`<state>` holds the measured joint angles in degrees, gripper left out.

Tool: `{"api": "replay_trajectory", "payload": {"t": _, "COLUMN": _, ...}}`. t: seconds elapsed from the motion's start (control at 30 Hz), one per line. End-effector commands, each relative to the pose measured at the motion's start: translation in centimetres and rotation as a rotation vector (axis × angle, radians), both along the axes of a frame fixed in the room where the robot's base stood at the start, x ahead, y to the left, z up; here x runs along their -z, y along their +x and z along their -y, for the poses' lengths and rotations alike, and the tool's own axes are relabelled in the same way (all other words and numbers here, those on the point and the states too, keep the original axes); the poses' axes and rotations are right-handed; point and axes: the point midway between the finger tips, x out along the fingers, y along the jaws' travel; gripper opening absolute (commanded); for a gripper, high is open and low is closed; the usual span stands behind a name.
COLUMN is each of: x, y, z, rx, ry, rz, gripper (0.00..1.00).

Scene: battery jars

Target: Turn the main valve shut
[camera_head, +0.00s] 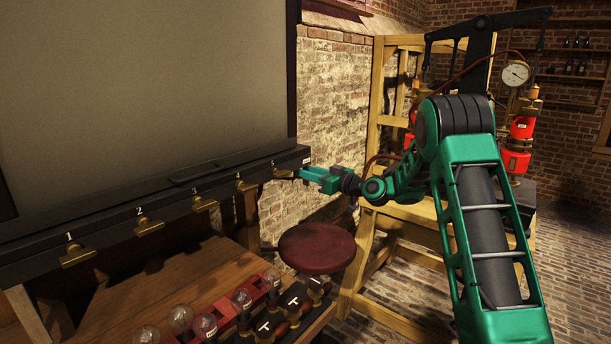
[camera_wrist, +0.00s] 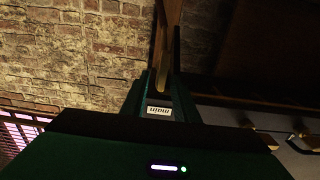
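The main valve (camera_head: 283,173) is a brass fitting at the right end of a long black bar, below a small white label (camera_head: 306,161). The label also shows upside down between the fingers in the wrist view (camera_wrist: 159,110). My gripper (camera_head: 298,173) is green and reaches in from the right, with its fingertips at or just beside the valve. In the wrist view my gripper (camera_wrist: 163,72) has a gap between its fingers, with a brown upright strip beyond. The valve's handle is mostly hidden, and I cannot tell whether the fingers touch it.
Brass valves numbered 1 (camera_head: 77,256), 2 (camera_head: 148,226) and others line the same bar. Glass bulbs (camera_head: 205,325) and a round dark red stool (camera_head: 317,247) are below. A wooden frame (camera_head: 374,120) stands behind my arm. A pressure gauge (camera_head: 516,74) is at the right.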

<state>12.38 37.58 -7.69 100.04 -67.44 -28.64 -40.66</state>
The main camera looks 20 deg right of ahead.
Motion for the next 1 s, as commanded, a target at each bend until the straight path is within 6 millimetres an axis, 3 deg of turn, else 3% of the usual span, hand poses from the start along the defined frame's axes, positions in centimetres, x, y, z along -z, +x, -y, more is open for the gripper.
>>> {"api": "replay_trajectory", "payload": {"t": 0.23, "x": -0.02, "y": 0.04, "z": -0.04, "rx": 0.000, "ry": 0.000, "rz": 0.000, "gripper": 0.27}}
{"api": "replay_trajectory", "payload": {"t": 0.33, "x": -0.02, "y": 0.04, "z": -0.05, "rx": 0.000, "ry": 0.000, "rz": 0.000, "gripper": 0.03}}
{"api": "replay_trajectory", "payload": {"t": 0.37, "x": -0.02, "y": 0.03, "z": -0.05, "rx": 0.000, "ry": 0.000, "rz": 0.000, "gripper": 0.00}}
{"api": "replay_trajectory", "payload": {"t": 0.77, "x": -0.02, "y": 0.10, "z": 0.16, "rx": 0.001, "ry": 0.031, "rz": -0.022, "gripper": 0.00}}
{"api": "replay_trajectory", "payload": {"t": 1.0, "x": 0.00, "y": 0.33, "z": 0.51, "rx": 0.002, "ry": 0.143, "rz": -0.103, "gripper": 0.00}}
